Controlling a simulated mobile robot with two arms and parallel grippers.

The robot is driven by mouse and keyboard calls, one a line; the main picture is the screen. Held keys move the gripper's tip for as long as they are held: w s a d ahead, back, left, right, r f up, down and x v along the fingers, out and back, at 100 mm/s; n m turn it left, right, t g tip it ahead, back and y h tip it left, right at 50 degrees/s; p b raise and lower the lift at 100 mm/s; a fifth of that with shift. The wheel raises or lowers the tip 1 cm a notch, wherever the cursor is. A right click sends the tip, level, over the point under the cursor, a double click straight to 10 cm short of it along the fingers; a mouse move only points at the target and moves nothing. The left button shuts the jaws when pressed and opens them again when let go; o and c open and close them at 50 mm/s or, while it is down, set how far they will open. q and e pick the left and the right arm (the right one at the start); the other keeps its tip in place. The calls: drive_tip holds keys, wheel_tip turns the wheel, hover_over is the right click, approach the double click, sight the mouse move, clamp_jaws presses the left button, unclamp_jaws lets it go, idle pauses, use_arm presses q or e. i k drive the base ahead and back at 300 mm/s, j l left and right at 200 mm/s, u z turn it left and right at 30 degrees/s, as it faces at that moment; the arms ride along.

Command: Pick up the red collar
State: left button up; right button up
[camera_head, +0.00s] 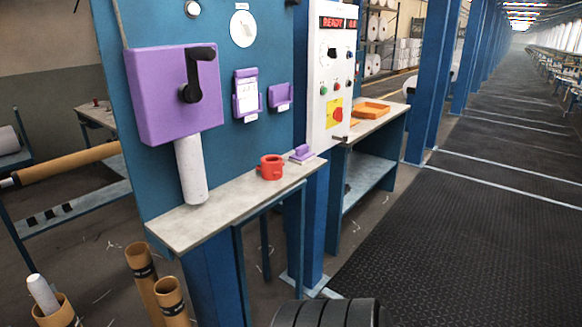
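The red collar (270,168) is a short ring-like piece with small side lugs. It sits upright on a narrow grey shelf (222,208) in front of the blue machine panel, a little right of the picture's middle left. Nothing covers it. Neither of my grippers shows in the head view.
A purple box (172,97) with a black crank stands out above the shelf's left part, with a white cylinder (190,170) beneath it. A small purple block (301,154) lies just behind the collar. An orange tray (370,109) rests on a side table. The right floor is clear.

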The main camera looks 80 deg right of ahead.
sight(271, 167)
drive_tip(key=z, duration=2.3)
drive_tip(key=i+u, duration=0.5)
drive_tip(key=u, duration=0.25)
